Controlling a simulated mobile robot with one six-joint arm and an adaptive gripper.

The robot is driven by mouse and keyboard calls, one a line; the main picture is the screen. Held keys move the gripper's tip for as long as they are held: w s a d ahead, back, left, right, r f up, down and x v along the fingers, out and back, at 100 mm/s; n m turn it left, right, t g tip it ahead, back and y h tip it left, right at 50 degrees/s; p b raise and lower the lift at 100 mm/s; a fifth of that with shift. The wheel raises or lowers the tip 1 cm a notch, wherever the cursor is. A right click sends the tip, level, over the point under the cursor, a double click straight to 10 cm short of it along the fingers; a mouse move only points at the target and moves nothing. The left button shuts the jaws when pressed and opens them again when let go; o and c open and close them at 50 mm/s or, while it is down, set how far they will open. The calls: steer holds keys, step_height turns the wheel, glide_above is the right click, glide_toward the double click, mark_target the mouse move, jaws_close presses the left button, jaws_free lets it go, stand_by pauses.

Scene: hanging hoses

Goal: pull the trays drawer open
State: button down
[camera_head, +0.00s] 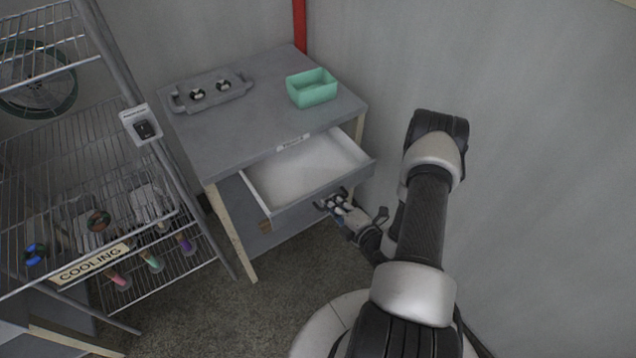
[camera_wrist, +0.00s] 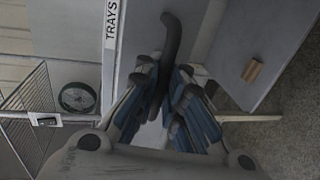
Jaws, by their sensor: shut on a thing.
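The trays drawer (camera_head: 305,166) juts out from under the grey table top, open, with a bare white inside. Its grey front carries a dark bar handle. The handle (camera_wrist: 172,45) also shows in the wrist view, running between my fingers, beside a label reading TRAYS (camera_wrist: 111,22). My gripper (camera_head: 335,200) is at the drawer front in the head view, with its fingers closed around the handle. In the wrist view my blue-padded fingers hide the lower part of the handle.
A grey tray with two dark round items (camera_head: 212,92) and a green bin (camera_head: 312,88) stand on the table (camera_head: 262,110). A wire rack (camera_head: 80,150) labelled COOLING stands at left. A wall is at right. Carpeted floor lies free before the table.

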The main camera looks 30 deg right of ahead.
steer(key=shift+f+v, duration=0.15)
steer(key=shift+v, duration=0.9)
steer(key=shift+f+v, duration=0.15)
steer(key=shift+v, duration=0.9)
steer(key=c, duration=2)
jaws_free()
steer(key=shift+f, duration=0.1)
steer(key=v, duration=1.2)
